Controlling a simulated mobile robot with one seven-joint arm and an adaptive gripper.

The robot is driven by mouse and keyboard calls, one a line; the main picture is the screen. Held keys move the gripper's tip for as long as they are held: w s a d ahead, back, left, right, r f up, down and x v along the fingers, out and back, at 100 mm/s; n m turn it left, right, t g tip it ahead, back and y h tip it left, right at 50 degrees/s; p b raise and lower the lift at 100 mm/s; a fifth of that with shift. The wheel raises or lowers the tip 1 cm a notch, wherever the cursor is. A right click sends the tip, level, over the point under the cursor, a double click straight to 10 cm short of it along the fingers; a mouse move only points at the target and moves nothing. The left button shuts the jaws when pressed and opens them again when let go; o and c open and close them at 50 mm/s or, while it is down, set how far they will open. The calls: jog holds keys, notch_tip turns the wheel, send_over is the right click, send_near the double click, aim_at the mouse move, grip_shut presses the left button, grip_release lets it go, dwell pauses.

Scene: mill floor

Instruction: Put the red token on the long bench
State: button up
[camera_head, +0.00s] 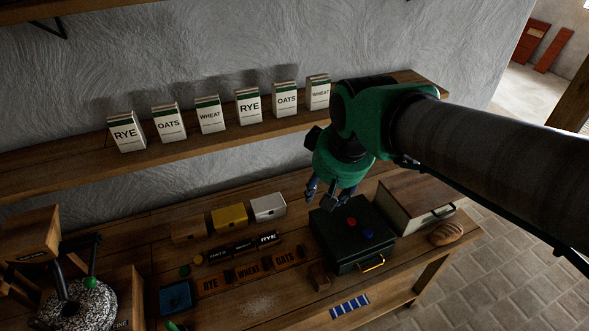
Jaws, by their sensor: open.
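The red token (351,222) lies on the lid of a dark green box (332,246) with a brass handle. The box stands on the long wooden bench (142,246) under the shelf. My gripper (320,197) is open and points down above the back left part of the box, to the left of and behind the red token. Nothing shows between its fingers. My wrist hides part of the bench and wall behind.
A wooden box (425,200) and a bread loaf (447,234) are to the right. Small boxes, labelled blocks, a blue tray (176,297) and a blue striped strip (350,306) lie around the bench. A mill (80,295) is at left. The shelf (75,166) holds several packets.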

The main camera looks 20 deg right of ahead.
jog(key=s+a+r+t, duration=0.1)
jog(key=s+a, duration=0.3)
jog(key=s, duration=0.4)
jog(key=shift+s+a+r+m+y, duration=0.2)
jog(key=shift+s+r+m+y, duration=0.15)
jog(key=shift+r, duration=0.3)
jog(key=shift+o, duration=0.6)
jog(key=w+d+f+n+g+b, duration=0.1)
jog(key=w+d+f, duration=0.3)
jog(key=w+d, duration=0.3)
jog(key=w+d+f+n+g, duration=0.1)
jog(key=w+d+f, duration=0.35)
jog(key=w, duration=0.45)
jog(key=w+d+f+g, duration=0.1)
jog(key=w+d+f, duration=0.3)
jog(key=d+f, duration=0.3)
jog(key=w+d+f+g, duration=0.2)
jog(key=d+f, duration=0.6)
jog(key=f, duration=0.5)
jog(key=shift+w+d+f+n+b, duration=0.25)
jog(key=shift+w+n+b, duration=0.2)
jog(key=shift+w, duration=0.4)
